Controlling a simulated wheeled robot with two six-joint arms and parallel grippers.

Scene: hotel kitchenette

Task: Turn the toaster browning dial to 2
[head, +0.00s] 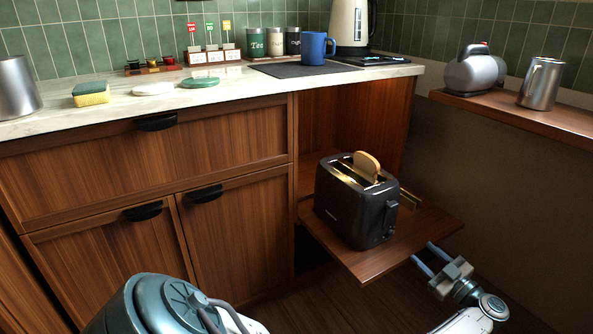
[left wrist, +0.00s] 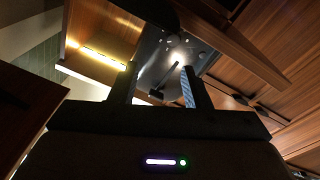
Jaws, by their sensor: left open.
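The black toaster (head: 346,214) stands upright on a pulled-out wooden shelf (head: 365,266), with a slice of bread (head: 367,163) sticking out of a slot. Its lever (head: 391,208) is on its right end. I cannot make out the browning dial or its setting in the head view. My left gripper (head: 421,250) is open and empty by the shelf's front right edge, its fingers pointing toward the toaster. In the left wrist view its open fingers (left wrist: 158,66) frame a dark, shiny surface, probably the toaster's end, with small marks too unclear to read. My right gripper is not in view.
The counter (head: 250,98) above carries a blue mug (head: 314,48), a kettle (head: 349,25), canisters and a sponge (head: 91,94). A side ledge (head: 510,108) at right holds a silver jug (head: 540,83). The cabinet wall flanks the shelf; the space right of it looks free.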

